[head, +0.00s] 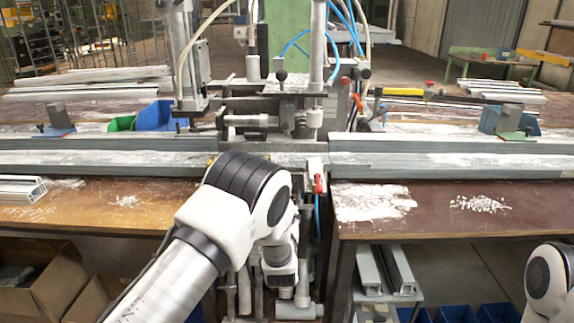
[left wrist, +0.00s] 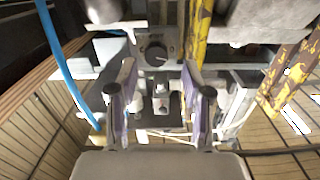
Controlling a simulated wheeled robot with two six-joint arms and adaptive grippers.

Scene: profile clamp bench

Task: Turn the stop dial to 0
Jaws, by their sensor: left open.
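The stop dial (left wrist: 154,51) is a dark round knob on a grey plate, seen in the left wrist view. A pale pointer mark on it points right and slightly down; I cannot read any numbers. My left gripper (left wrist: 158,66) is open, its two fingers pointing toward the plate. The dial appears between and just past the fingertips; I see no contact and cannot judge the gap. In the head view my left arm reaches to the clamp machine's front and hides the dial. My right gripper is out of view.
Long grey profiles (head: 450,158) lie across the bench (head: 470,222) on both sides of the clamp machine (head: 270,118). A red-handled lever (head: 318,184) stands close right of my left arm. In the left wrist view, a blue hose (left wrist: 62,62) runs left and worn yellow bars (left wrist: 196,45) stand right.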

